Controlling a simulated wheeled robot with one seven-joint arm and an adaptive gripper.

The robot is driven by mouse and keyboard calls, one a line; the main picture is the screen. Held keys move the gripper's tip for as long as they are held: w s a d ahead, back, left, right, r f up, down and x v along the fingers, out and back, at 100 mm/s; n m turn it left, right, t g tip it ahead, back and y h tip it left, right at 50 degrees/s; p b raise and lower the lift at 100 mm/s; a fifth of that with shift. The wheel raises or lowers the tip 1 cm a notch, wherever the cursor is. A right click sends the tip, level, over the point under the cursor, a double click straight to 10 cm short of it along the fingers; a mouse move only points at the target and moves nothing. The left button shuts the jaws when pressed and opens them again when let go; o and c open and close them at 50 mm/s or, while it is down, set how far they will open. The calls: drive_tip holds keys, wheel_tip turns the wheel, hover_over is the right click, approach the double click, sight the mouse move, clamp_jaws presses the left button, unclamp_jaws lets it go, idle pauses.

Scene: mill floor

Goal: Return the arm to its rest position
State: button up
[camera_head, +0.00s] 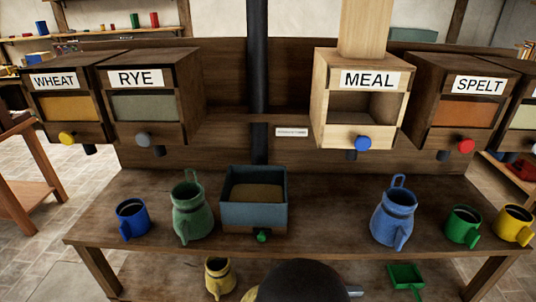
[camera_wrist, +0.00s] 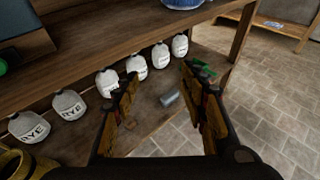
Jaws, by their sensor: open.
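My gripper (camera_wrist: 160,88) shows in the wrist view with its two fingers apart and nothing between them. It hangs in front of the bench's lower shelf (camera_wrist: 150,122), where a small grey cylinder (camera_wrist: 169,98) shows beyond the gap between the fingers. In the head view, a dark rounded part of my arm (camera_head: 305,280) shows at the bottom centre, in front of the bench (camera_head: 330,225). The fingers cannot be made out there.
Several white labelled containers (camera_wrist: 68,105) line the lower shelf. A yellow jug (camera_head: 219,277) and green scoop (camera_head: 406,278) flank my arm. On the bench stand a green jug (camera_head: 190,212), blue-grey box (camera_head: 254,213), blue jug (camera_head: 393,220) and mugs. Tiled floor (camera_wrist: 265,100) lies open at right.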

drive_tip(key=s+d+r+m+g+y, duration=0.2)
drive_tip(key=s+r+m+g, duration=0.3)
drive_tip(key=s+m, duration=0.35)
drive_tip(key=s+d+r+m+g+y, duration=0.25)
drive_tip(key=s+r+m+g, duration=0.2)
drive_tip(key=s+m, duration=0.35)
drive_tip(key=s+a+r+m+y, duration=0.2)
drive_tip(key=a+r+m+y, duration=0.25)
drive_tip(key=r+m, duration=0.35)
drive_tip(key=d+r+m+t, duration=0.3)
drive_tip(key=d+r+t, duration=0.1)
drive_tip(key=r, duration=0.6)
drive_tip(key=shift+d+r+y, duration=0.3)
drive_tip(key=shift+d+r, duration=0.1)
drive_tip(key=shift+d, duration=0.2)
